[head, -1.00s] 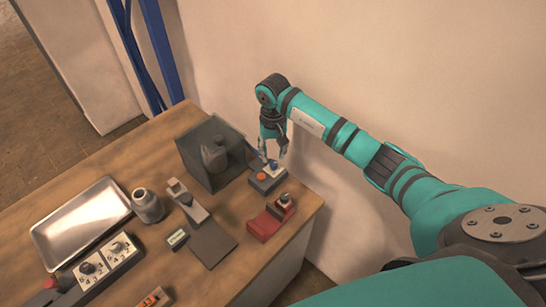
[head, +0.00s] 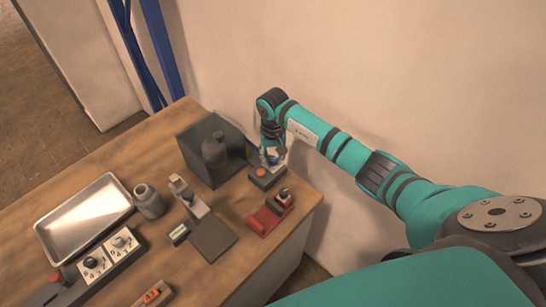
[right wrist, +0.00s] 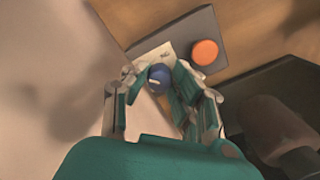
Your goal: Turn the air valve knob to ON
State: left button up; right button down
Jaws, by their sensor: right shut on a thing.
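The air valve knob (right wrist: 159,74) is a small blue knob on a pale plate (right wrist: 150,55) with small markings. The plate is on a grey box (head: 266,181) at the back right of the table, beside a round orange button (right wrist: 205,52). My right gripper (head: 272,157) points down over this box. In the right wrist view its two fingers (right wrist: 158,85) stand on either side of the blue knob and are shut on it. The knob's pointer and the ON mark cannot be read. My left gripper is not in view.
A dark open-fronted box (head: 207,162) with a grey bottle stands left of the valve box. A red device (head: 268,217) sits in front of it. A metal tray (head: 84,220), a grey jar (head: 148,203) and a dial panel (head: 106,256) lie farther left. The wall is close behind my right arm.

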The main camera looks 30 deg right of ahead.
jog(key=shift+f+b, duration=0.15)
jog(key=shift+b, duration=0.45)
jog(key=m+b, duration=0.4)
jog(key=b, duration=0.3)
jog(key=m+b, duration=0.2)
jog(key=m, duration=0.2)
jog(key=shift+b, duration=0.35)
jog(key=m+b, duration=0.1)
jog(key=m, duration=0.2)
jog(key=shift+m+b, duration=0.3)
jog(key=shift+b, duration=0.1)
jog(key=m+b, duration=0.1)
jog(key=m, duration=0.2)
jog(key=shift+m+b, duration=0.55)
jog(key=shift+m, duration=1.05)
jog(key=shift+r, duration=0.2)
